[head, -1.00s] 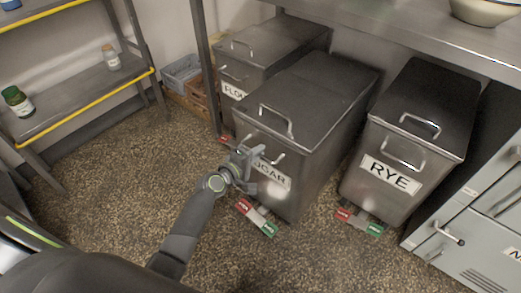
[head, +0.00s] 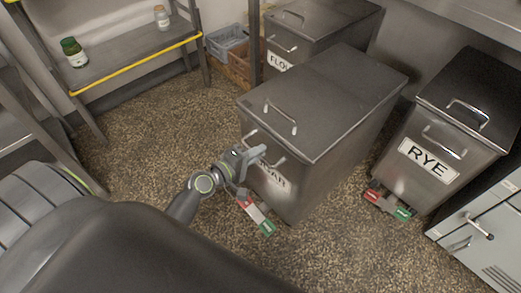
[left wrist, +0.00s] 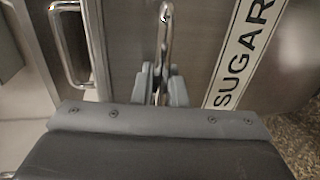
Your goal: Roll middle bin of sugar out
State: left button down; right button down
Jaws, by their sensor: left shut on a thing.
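The sugar bin (head: 322,95) is a grey metal bin with a flat lid, a lid handle and front handles. It stands between the flour bin (head: 326,36) and the rye bin (head: 445,148), farther forward than both. My left gripper (head: 256,160) is at its front and partly covers the SUGAR label. In the left wrist view, the gripper (left wrist: 161,85) is shut on the front handle (left wrist: 166,35), beside the SUGAR label (left wrist: 243,48). A red and green pedal bar (head: 256,214) shows low at the bin's front. My right gripper is not in view.
A metal shelf with yellow edging (head: 130,68) holds jars at the left. A grey crate (head: 226,42) sits behind. A grey cabinet (head: 490,215) stands at the right, and a counter (head: 480,20) overhangs the bins. The speckled floor (head: 150,140) at left is clear.

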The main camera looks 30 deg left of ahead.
pick_arm(q)
jog(key=c, duration=1.5)
grip_release()
jog(key=shift+c, duration=0.2)
jog(key=shift+s, duration=0.1)
